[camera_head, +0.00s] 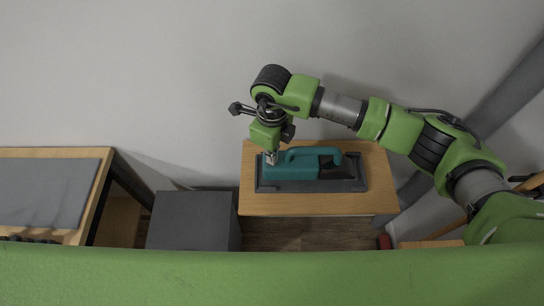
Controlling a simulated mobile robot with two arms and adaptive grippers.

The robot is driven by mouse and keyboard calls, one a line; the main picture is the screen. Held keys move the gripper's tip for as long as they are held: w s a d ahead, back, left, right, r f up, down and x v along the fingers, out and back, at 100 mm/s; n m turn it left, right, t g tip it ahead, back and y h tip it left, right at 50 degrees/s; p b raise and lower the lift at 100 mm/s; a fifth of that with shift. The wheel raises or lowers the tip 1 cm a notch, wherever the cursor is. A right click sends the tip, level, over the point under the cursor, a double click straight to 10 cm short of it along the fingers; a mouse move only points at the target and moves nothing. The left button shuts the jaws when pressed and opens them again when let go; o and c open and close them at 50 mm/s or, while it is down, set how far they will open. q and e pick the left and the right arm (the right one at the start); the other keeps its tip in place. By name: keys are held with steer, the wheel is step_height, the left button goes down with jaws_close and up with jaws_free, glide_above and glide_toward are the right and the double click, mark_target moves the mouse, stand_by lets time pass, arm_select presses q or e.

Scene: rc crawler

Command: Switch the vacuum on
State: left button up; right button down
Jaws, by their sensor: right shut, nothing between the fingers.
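A teal hand-held vacuum (293,171) with a dark front end lies on a dark grey base (345,186). The base rests on a small wooden table (320,206). My right gripper (271,160) points down at the left end of the vacuum. It is shut with nothing held, and its fingertips are at or just above the teal body. I cannot tell whether they touch it. The gripper hides part of the vacuum's left end, and no switch can be made out. My left gripper does not show.
A dark grey box (191,219) stands left of the small table. A wooden table with a grey mat (45,191) is at the far left. The wall is close behind the small table. A green body part of mine fills the bottom of the view.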

steer(key=shift+r+p, duration=0.6)
steer(key=shift+r, duration=0.35)
steer(key=shift+r+p, duration=0.95)
steer(key=shift+r, duration=1.5)
